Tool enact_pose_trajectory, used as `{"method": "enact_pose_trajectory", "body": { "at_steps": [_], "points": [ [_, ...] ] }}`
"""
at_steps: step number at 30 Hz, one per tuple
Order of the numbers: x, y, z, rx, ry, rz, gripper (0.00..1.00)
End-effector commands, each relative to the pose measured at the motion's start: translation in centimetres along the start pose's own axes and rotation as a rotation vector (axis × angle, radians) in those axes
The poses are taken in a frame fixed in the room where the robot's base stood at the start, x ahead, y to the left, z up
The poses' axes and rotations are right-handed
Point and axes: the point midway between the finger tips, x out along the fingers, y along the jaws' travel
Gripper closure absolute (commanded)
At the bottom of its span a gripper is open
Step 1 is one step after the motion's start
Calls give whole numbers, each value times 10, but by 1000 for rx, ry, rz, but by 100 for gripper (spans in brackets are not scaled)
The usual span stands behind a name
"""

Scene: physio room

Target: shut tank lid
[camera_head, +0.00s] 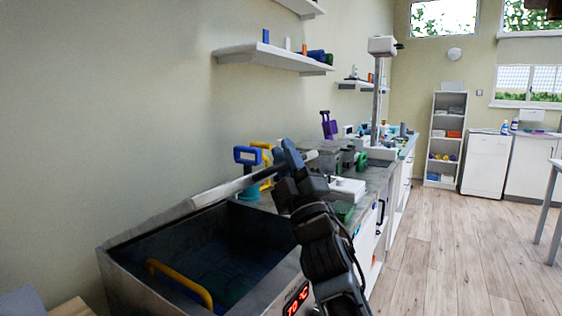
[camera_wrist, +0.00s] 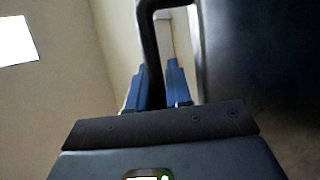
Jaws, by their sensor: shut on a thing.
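The steel tank (camera_head: 128,279) stands open at the lower left in the head view, its dark inside visible with a yellow curved handle (camera_head: 182,283) in it. Its lid (camera_head: 225,189) is raised and seen nearly edge-on, as a thin grey strip along the tank's back side. My gripper (camera_head: 290,152) is at the lid's right end, above the tank's right rim. In the wrist view, the blue fingers of my gripper (camera_wrist: 158,88) are closed about a dark curved handle (camera_wrist: 149,40). The handle's join to the lid is hidden in the head view.
A red 70 °C display (camera_head: 297,299) is on the tank's front. Blue and yellow handled items (camera_head: 247,157) stand behind the lid. A cluttered counter (camera_head: 378,180) runs back along the wall, under a shelf (camera_head: 270,56). The wooden floor (camera_head: 440,240) at right is clear.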

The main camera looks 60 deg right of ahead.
Motion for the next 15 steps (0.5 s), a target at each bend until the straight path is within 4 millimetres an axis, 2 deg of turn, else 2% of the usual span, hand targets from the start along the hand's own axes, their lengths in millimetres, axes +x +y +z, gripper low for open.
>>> {"method": "enact_pose_trajectory", "body": {
  "at_steps": [15],
  "points": [
    [-34,-9,14,2,-1,10,100]
  ]
}}
